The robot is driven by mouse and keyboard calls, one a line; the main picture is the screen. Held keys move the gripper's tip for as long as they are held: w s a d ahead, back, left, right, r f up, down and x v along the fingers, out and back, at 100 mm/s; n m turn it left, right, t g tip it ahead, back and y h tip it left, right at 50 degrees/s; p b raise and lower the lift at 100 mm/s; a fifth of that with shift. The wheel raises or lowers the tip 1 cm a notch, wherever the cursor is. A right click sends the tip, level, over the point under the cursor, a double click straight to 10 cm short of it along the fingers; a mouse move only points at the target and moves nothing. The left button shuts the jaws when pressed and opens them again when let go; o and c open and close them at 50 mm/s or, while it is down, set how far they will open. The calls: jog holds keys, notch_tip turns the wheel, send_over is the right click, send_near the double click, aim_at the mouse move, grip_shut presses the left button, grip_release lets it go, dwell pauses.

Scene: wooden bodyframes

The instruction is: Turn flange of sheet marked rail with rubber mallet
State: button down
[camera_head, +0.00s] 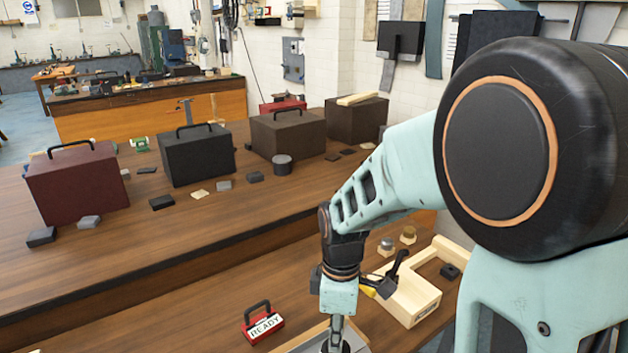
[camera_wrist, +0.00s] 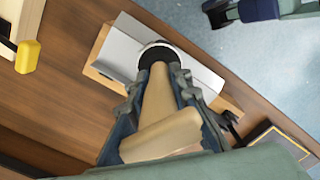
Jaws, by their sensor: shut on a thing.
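My gripper (camera_wrist: 158,82) is shut on a mallet with a pale wooden handle (camera_wrist: 158,105) and a dark round head (camera_wrist: 157,54) with a light ring. The mallet head overlaps the grey metal sheet (camera_wrist: 124,43) in the wrist view; I cannot tell whether it touches it. The sheet lies on a wooden block (camera_wrist: 98,71). In the head view my gripper (camera_head: 336,335) is at the bottom edge, over the sheet, which is mostly cut off. No rail marking is readable, and the flange's bend is unclear.
A red box marked READY (camera_head: 263,325) stands left of my gripper. A pale wooden frame (camera_head: 413,300) and a yellow-tipped clamp (camera_head: 368,291) lie close on the right. Several toolboxes, including a maroon one (camera_head: 75,186), stand on the raised bench behind.

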jog(key=shift+w+d+r+m+p, duration=0.35)
jog(key=shift+w+d+m+p, duration=0.9)
jog(key=shift+d+m, duration=2)
jog(key=shift+w+d+r+m+p, duration=0.3)
jog(key=shift+w+d+m+p, duration=0.95)
jog(key=shift+m, duration=3.8)
jog(key=s+a+r+n+b, duration=0.1)
jog(key=s+a+r+b, duration=0.2)
jog(key=a, duration=0.2)
jog(key=s+a+r+n+b, duration=0.2)
jog(key=s+a+r+b, duration=0.1)
jog(key=a, duration=0.3)
jog(key=shift+s+r+b, duration=0.3)
jog(key=shift+b, duration=0.4)
notch_tip(320, 180, down, 9)
jog(key=b, duration=0.6)
jog(key=shift+f+b, duration=0.15)
jog(key=shift+b, duration=0.15)
notch_tip(320, 180, up, 9)
jog(key=p, duration=0.7)
